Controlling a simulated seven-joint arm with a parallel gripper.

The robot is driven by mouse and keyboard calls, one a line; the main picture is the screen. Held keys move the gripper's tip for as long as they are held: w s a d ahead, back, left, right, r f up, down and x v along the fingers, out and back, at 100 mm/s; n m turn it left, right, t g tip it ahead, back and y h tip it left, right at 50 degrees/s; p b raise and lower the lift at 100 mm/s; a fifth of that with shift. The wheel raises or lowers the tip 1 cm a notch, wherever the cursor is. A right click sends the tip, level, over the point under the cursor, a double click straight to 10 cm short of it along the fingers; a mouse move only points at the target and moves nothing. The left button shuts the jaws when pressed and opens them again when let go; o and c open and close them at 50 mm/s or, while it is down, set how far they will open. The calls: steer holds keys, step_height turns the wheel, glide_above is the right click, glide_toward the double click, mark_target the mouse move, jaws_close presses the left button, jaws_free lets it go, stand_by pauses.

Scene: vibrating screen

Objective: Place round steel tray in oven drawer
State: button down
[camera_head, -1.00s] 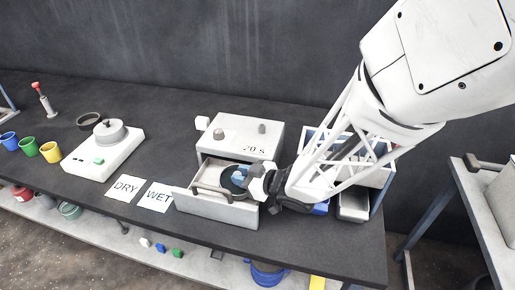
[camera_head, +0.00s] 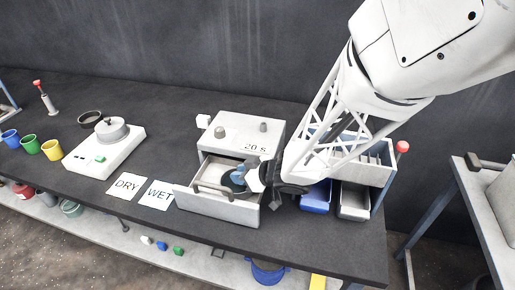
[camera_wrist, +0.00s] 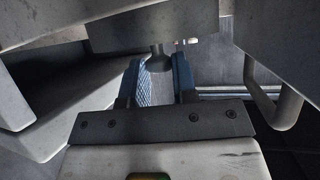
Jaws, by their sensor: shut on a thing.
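The oven (camera_head: 238,135) stands on the bench with its drawer (camera_head: 215,207) pulled open. The round steel tray (camera_head: 229,182) shows as a dark round shape inside the drawer, partly hidden by my gripper. My gripper (camera_head: 240,176) reaches in from the right, its blue fingers at the tray's near-right side. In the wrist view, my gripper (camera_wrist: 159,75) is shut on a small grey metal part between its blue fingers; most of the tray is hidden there. I cannot tell whether the tray touches the drawer floor.
The drawer's bar handle (camera_head: 212,190) is at its front. A blue bin (camera_head: 316,198) and a grey bin (camera_head: 354,203) stand right of the oven. DRY (camera_head: 126,186) and WET (camera_head: 158,195) cards and a white device (camera_head: 104,151) lie to the left. The bench behind is clear.

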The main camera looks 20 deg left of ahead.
steer(key=shift+f, duration=0.4)
steer(key=shift+f, duration=0.1)
steer(key=c, duration=0.9)
jaws_free()
steer(key=shift+f, duration=0.1)
steer(key=shift+r, duration=0.25)
steer(key=v, duration=1.2)
steer(key=shift+f, duration=0.15)
